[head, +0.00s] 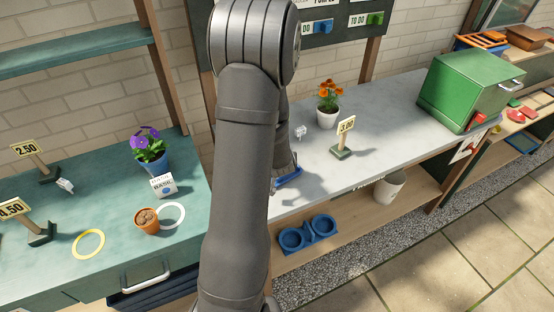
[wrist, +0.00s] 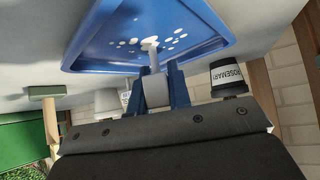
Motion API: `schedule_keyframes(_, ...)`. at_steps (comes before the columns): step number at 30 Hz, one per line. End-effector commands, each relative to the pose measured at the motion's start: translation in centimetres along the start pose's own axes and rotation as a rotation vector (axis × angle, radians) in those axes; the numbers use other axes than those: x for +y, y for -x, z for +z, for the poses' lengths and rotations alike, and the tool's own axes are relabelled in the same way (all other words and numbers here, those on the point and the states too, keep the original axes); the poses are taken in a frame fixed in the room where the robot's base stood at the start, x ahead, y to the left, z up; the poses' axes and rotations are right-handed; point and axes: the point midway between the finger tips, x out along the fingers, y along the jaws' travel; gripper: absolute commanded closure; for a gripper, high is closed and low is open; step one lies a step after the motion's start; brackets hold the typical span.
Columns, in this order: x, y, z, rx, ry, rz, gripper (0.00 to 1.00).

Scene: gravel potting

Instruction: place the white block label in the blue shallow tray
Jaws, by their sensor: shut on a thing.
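The blue shallow tray (wrist: 100,42) fills the top of the wrist view, with several white pebbles in it. My gripper (wrist: 155,88) has its dark blue fingers shut on the pale block of the white block label (wrist: 155,93). A thin stem runs from the block to a small white end that shows against the tray floor; I cannot tell if it touches. In the head view, a corner of the blue tray (head: 288,178) shows beside my arm, which hides my gripper and the held label.
In the wrist view, a dark pot marked ROSEMARY (wrist: 228,78) stands beside the tray. In the head view, a white pot with orange flowers (head: 328,116), a 3.00 sign (head: 343,138) and a small white piece (head: 300,131) stand on the grey bench. A green box (head: 468,90) is farther right.

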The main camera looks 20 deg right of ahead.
Motion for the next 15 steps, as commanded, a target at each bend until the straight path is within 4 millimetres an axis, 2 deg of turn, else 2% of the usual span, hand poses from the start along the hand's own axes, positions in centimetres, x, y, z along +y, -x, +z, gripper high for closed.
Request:
schedule_keyframes(12, 0.02, -0.35, 0.35, 0.000, -0.001, 0.000, 1.00)
schedule_keyframes(13, 0.03, -0.34, 0.32, 0.001, -0.001, 0.000, 0.79)
schedule_keyframes(15, 0.03, -0.32, 0.30, 0.001, 0.000, 0.000, 0.65)
